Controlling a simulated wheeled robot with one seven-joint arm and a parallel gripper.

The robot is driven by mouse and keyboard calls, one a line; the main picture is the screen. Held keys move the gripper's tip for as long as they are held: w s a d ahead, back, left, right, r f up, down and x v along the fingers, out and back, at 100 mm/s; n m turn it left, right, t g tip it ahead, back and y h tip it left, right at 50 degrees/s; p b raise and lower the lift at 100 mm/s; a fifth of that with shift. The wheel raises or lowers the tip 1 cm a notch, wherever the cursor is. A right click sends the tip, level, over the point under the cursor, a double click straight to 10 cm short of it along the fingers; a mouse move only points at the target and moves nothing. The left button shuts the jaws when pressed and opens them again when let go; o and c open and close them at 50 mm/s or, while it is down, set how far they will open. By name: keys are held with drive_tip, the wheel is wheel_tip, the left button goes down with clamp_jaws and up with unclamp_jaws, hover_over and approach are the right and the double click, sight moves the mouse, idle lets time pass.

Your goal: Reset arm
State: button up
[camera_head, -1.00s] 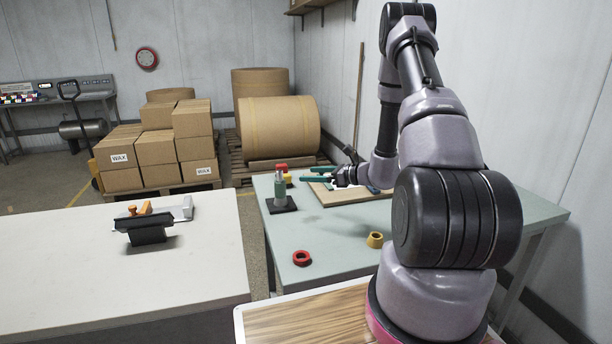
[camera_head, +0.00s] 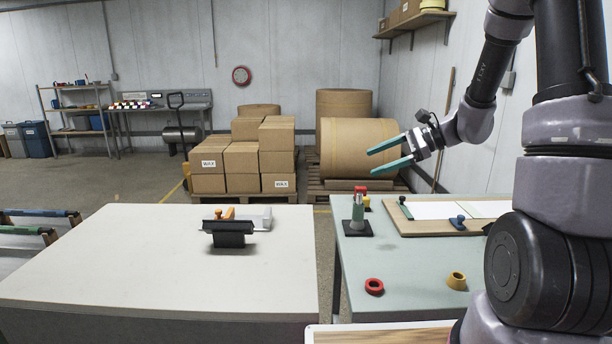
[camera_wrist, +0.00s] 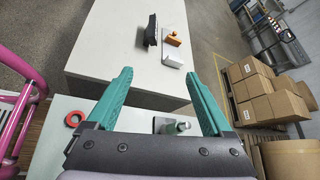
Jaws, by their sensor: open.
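My gripper (camera_head: 390,155) is raised above the grey-green table (camera_head: 410,265) in the head view, with its teal fingers apart and nothing between them. The fingers point left. In the wrist view my gripper (camera_wrist: 163,88) also shows open and empty, with the white table (camera_wrist: 110,40) beyond the fingertips. A green and grey upright tool (camera_head: 358,212) stands on a dark base on the grey-green table, below and left of the gripper.
A board with white paper (camera_head: 435,210) and a blue knob lies at the table's back. The white table (camera_head: 110,265) holds a black holder (camera_head: 228,235). Boxes (camera_head: 243,158) and large rolls stand behind.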

drive_tip(key=s+d+r+n+t+h, duration=0.2)
drive_tip(key=s+r+n+h, duration=0.3)
drive_tip(key=s, duration=0.5)
drive_tip(key=s+d+r+n+t+h, duration=0.1)
drive_tip(key=s+d+r+n+h, duration=0.2)
drive_tip(key=s+r, duration=0.7)
drive_tip(key=n+h, duration=0.2)
drive_tip(key=n, duration=0.1)
drive_tip(key=shift+s+d+t, duration=0.25)
drive_tip(key=shift+t, duration=0.15)
